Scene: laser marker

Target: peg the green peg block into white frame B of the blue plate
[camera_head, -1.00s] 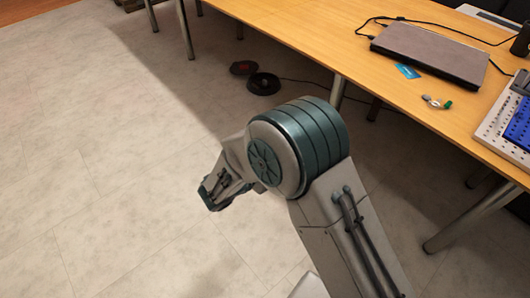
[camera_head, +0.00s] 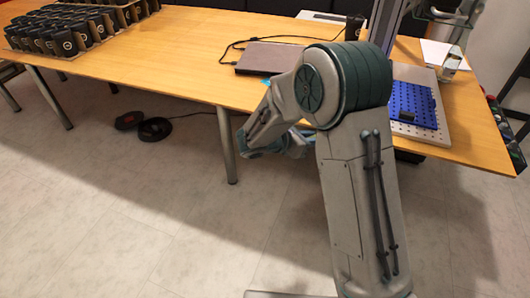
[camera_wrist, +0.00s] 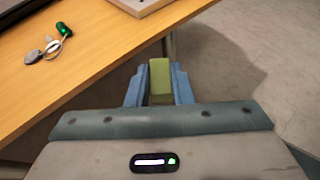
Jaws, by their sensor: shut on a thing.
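The green peg block (camera_wrist: 160,78) shows in the wrist view, upright between the two blue fingers of my gripper (camera_wrist: 159,88), which is shut on it. The block is held in the air beside the table's edge, with floor behind it. The blue plate (camera_head: 418,98) lies on the right part of the table in the head view, partly hidden by my arm. White frame B cannot be made out on it. In the head view my arm covers much of the middle, and the held block cannot be made out.
The wooden table (camera_head: 180,50) carries a closed laptop (camera_head: 262,57), cables and rows of dark mugs (camera_head: 62,36). The plate lies on a pale perforated board (camera_head: 440,128). A small green-ended item (camera_wrist: 62,30) lies near the table edge. The floor in front is clear.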

